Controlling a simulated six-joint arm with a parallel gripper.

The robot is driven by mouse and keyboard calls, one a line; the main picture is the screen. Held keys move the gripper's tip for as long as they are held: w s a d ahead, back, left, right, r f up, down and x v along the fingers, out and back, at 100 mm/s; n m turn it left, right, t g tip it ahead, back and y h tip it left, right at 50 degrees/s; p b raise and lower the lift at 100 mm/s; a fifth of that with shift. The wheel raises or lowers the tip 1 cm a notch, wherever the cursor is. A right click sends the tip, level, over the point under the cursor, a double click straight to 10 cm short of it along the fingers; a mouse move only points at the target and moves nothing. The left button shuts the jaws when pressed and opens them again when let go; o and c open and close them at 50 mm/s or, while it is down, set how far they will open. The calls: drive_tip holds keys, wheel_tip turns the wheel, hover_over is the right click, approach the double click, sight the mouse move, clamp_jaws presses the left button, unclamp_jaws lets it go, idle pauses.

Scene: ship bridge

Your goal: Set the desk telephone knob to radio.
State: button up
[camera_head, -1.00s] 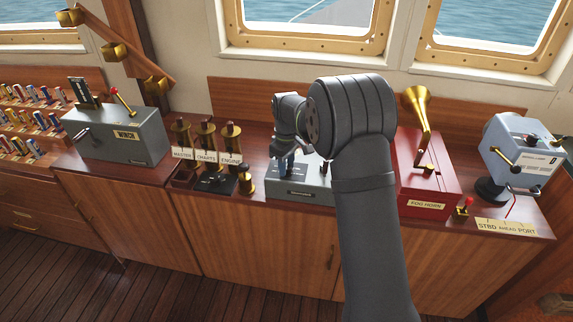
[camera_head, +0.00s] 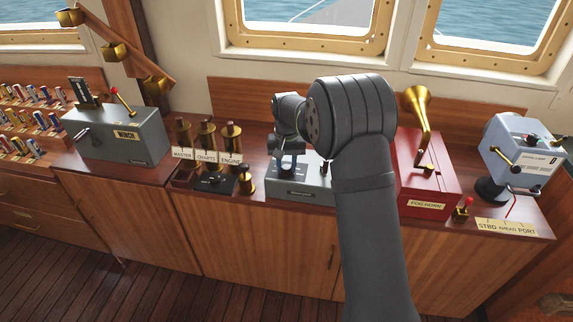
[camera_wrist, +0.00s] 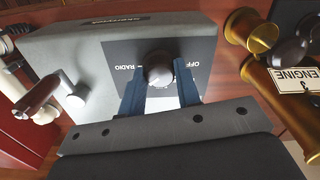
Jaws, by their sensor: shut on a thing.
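The desk telephone is a grey box (camera_head: 300,192) on the wooden counter, partly hidden behind my arm. In the wrist view its dark panel (camera_wrist: 205,40) bears a round dark knob (camera_wrist: 159,70). The word RADIO (camera_wrist: 124,68) stands left of the knob and OFF (camera_wrist: 181,66) right of it. My gripper (camera_head: 288,170) is over the panel from above. In the wrist view its two blue fingers (camera_wrist: 160,88) flank the knob and are shut on it. I cannot tell which way the knob points.
Brass tubes (camera_head: 232,140) with MASTER, CHARTS and ENGINE labels stand left of the box. A red fog horn box (camera_head: 425,185) is right of my arm. In the wrist view a brown-handled lever (camera_wrist: 42,95) rises from the grey box at left.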

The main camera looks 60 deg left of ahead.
sight(287, 167)
drive_tip(key=m, duration=0.3)
drive_tip(key=shift+m, duration=2.2)
drive_tip(key=o, duration=1)
drive_tip(key=shift+r, duration=0.1)
wheel_tip(287, 167, up, 17)
drive_tip(key=shift+r, duration=0.15)
